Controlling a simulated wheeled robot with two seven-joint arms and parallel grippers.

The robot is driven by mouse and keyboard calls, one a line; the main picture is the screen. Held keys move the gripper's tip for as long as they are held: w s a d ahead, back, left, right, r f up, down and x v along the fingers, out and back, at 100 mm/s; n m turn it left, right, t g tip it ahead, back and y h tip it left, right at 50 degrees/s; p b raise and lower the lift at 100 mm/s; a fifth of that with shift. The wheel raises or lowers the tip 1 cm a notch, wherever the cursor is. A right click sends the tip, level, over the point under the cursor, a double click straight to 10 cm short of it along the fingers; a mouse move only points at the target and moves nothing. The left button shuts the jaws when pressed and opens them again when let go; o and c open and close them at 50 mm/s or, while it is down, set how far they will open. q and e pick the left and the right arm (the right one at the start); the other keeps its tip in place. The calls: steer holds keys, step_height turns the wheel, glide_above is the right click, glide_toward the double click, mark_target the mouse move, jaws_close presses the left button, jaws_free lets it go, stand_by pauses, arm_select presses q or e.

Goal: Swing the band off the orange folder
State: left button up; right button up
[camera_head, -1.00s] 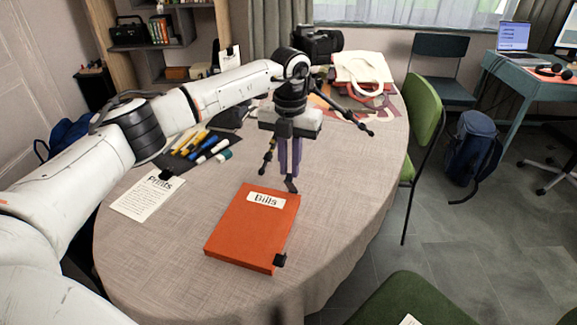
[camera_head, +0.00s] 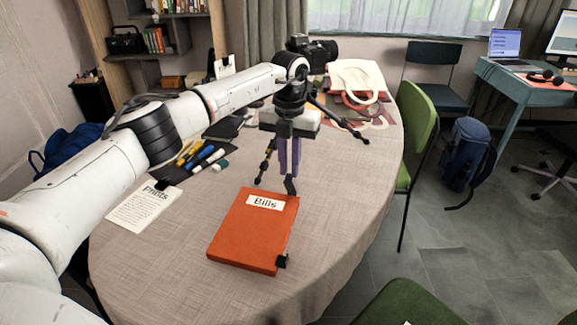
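The orange folder (camera_head: 254,230), labelled "Bills", lies flat near the front of the table (camera_head: 330,215), with a black clip at its lower right corner. My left gripper (camera_head: 289,140) points down behind the folder's far edge, in front of the tripod. Narrow purple strips (camera_head: 283,158) show below its body; I cannot tell whether they are the band. The black tripod legs (camera_head: 342,121) spread around it, one foot (camera_head: 290,186) close to the folder's top edge. The fingertips are not clear. My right gripper is out of view.
A black camera (camera_head: 316,47) sits above my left wrist. A "Prints" sheet (camera_head: 143,208) and several pens (camera_head: 195,156) lie at the left, partly under my arm. A white bag (camera_head: 357,80) lies at the back. The table right of the folder is clear.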

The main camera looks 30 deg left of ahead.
arm_select(q)
steer(key=shift+w+a+r, duration=0.15)
steer(key=shift+w, duration=0.5)
steer(key=shift+w+a+r, duration=0.1)
steer(key=shift+w, duration=0.65)
steer(key=shift+w+f+b, duration=0.1)
steer(key=shift+w+b, duration=0.3)
steer(key=shift+b, duration=0.05)
steer(key=shift+w+a, duration=0.1)
steer(key=shift+w, duration=0.05)
steer(key=shift+r, duration=0.2)
steer(key=o, duration=1)
